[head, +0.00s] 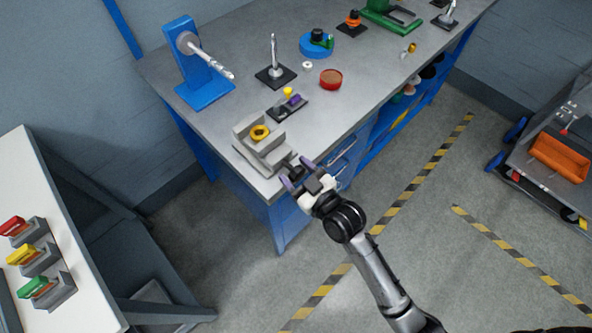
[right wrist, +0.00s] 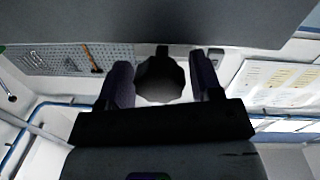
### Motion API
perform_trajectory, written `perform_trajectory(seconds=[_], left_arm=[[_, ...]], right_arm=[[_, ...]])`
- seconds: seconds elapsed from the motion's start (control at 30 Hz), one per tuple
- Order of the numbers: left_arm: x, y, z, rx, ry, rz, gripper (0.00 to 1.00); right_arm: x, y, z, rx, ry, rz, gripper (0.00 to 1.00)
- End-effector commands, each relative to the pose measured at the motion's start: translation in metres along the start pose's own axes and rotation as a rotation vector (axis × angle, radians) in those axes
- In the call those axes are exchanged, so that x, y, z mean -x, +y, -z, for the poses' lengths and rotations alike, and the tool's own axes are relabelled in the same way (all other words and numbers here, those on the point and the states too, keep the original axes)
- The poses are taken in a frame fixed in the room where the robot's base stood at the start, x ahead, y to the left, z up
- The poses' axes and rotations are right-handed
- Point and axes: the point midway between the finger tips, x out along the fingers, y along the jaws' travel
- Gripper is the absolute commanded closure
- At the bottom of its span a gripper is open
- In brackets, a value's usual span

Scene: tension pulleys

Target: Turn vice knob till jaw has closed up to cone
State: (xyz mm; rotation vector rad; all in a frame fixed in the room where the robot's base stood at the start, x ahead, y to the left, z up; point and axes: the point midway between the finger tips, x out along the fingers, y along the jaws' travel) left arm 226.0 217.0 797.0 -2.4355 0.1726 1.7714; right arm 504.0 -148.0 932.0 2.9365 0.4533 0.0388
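The grey vice (head: 248,150) stands at the near left corner of the workbench. A yellow round piece with a dark centre (head: 259,131), which looks like the cone seen from above, sits between its jaws. I cannot tell how wide the gap to the jaw is. The dark vice knob (head: 293,172) points toward my right gripper (head: 299,175). In the right wrist view, the scalloped black knob (right wrist: 160,79) lies between the two purple fingers (right wrist: 162,84), with a gap visible on each side. My right gripper is open around the knob. My left gripper is out of view.
A small dark base with a yellow ball (head: 288,92) stands just behind the vice. A red round dish (head: 331,79), a metal stand (head: 275,72) and a blue stand (head: 197,65) are farther back. A white table (head: 70,209) is at left.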

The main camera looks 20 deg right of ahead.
Motion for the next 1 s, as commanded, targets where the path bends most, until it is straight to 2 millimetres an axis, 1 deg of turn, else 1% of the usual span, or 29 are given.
perform_trajectory(seconds=[0.03, 0.3, 0.4, 0.47, 0.53, 0.63, 0.8, 0.9, 1.0], left_arm=[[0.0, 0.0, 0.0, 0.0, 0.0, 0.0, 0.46], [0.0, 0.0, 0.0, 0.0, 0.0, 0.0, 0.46], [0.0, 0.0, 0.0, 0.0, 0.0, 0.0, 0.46], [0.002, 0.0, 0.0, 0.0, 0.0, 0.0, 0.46], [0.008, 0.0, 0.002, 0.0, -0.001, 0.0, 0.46], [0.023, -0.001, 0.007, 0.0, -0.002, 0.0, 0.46], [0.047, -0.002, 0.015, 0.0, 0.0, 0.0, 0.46], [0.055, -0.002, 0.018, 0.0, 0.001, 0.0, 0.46], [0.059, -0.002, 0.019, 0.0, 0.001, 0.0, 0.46]], right_arm=[[0.0, 0.0, 0.0, 0.0, 0.0, 0.0, 0.46], [0.0, 0.0, 0.0, 0.0, 0.0, 0.0, 0.72], [0.0, 0.0, 0.0, 0.0, 0.0, 0.0, 0.8], [0.0, 0.0, 0.001, -0.004, -0.001, 0.0, 0.8], [0.0, 0.001, 0.003, -0.027, -0.004, 0.0, 0.8], [0.0, 0.002, 0.007, -0.101, -0.011, 0.002, 0.8], [0.0, 0.002, 0.006, -0.262, -0.022, 0.004, 0.8], [0.0, 0.002, 0.004, -0.341, -0.027, 0.005, 0.8], [0.0, 0.002, 0.002, -0.391, -0.03, 0.005, 0.8]])
